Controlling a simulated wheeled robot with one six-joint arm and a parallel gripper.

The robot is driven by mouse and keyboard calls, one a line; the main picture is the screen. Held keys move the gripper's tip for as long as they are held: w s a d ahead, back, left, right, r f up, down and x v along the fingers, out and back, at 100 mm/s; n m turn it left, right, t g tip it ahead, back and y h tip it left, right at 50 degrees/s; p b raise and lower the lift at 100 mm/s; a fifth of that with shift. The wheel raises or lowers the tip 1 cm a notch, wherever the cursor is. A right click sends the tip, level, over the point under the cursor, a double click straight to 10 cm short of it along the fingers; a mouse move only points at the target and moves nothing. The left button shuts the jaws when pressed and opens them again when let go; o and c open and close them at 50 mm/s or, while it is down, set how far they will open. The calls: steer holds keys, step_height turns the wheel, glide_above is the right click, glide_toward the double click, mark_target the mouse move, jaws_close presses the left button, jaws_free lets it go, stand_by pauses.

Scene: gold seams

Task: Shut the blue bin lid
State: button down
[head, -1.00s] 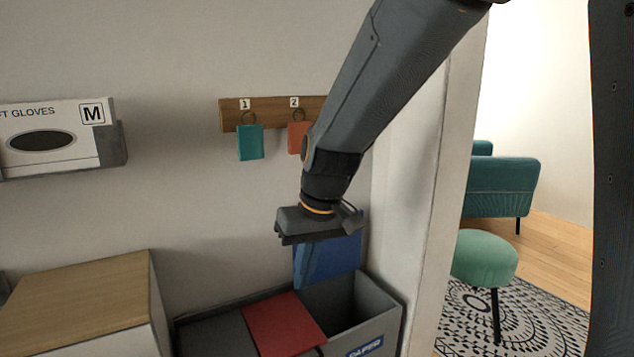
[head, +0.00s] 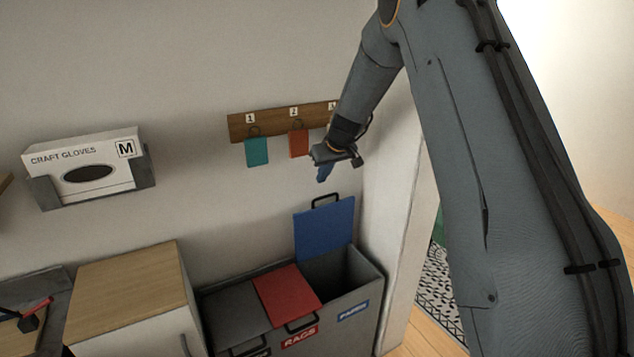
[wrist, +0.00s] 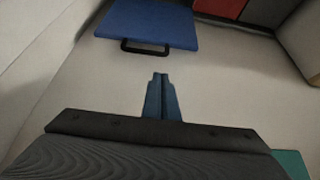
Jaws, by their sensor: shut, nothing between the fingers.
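The blue bin lid (head: 325,229) stands open, upright against the wall behind the right-hand compartment of the grey bin (head: 365,300). Its black handle (head: 326,200) is at the top edge. In the wrist view the blue lid (wrist: 150,22) shows at the top, with its handle (wrist: 146,47) towards me. My gripper (head: 322,177) is above the lid and its handle, apart from them, near the wall. In the wrist view my gripper's fingers (wrist: 161,80) are together and empty, pointing towards the handle with a gap between.
A red lid (head: 286,290) lies shut over the middle compartment, with a grey one (head: 236,314) to its left. Tags hang from a wooden rail (head: 270,120) close to my gripper. A wood-topped cabinet (head: 125,285) stands left. A glove box (head: 85,168) hangs on the wall.

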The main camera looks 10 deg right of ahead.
steer(key=p+x, duration=0.3)
steer(key=x, duration=0.6)
steer(key=shift+w+a+f, duration=0.1)
steer(key=shift+f, duration=0.1)
steer(key=shift+w+f, duration=0.1)
steer(key=shift+f, duration=0.1)
